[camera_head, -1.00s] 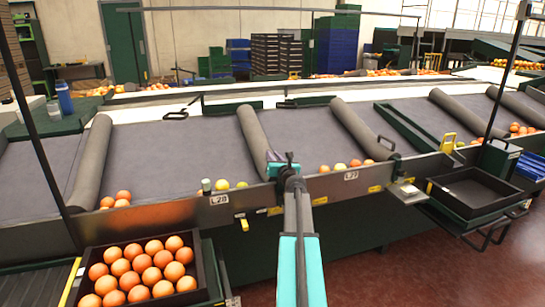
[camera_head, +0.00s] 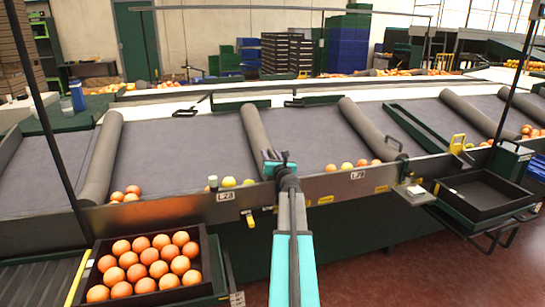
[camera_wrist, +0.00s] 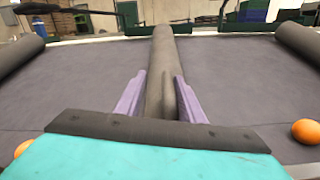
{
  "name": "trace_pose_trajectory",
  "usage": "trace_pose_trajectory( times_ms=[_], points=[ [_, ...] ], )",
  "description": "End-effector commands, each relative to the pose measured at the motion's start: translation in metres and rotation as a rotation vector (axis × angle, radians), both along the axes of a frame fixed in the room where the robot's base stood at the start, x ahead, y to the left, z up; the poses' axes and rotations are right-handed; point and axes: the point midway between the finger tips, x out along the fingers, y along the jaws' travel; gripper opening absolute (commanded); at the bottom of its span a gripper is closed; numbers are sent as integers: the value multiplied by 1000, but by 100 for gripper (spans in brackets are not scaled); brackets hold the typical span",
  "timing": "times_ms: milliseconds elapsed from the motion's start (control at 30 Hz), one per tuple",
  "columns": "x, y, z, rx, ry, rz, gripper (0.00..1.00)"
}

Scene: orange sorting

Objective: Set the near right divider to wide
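Several long grey padded dividers lie across the near sloped grey table (camera_head: 180,150). In the wrist view that divider (camera_wrist: 161,75) runs straight away between my two purple fingers (camera_wrist: 160,98), one close along each side. The gripper looks shut on it, though the contact itself is partly hidden. The left divider (camera_head: 101,158) and another divider (camera_head: 367,127) to the right stand apart from my gripper.
Oranges (camera_head: 360,163) and yellow-green fruit (camera_head: 229,182) rest along the table's lower edge. A full orange crate (camera_head: 88,278) stands at the front left. An empty black tray (camera_head: 483,213) is at the right. A dark handle (camera_head: 393,143) is by the divider right of mine.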

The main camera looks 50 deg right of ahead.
Motion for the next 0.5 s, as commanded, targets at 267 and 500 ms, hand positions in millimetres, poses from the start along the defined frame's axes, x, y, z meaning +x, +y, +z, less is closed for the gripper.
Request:
trace_pose_trajectory(
  times_ms=[267, 500],
  points=[
    [-3, -4, -1, -1, 2, -5, 32],
    [-7, -3, -1, -2, 2, -8, 32]
  ],
)
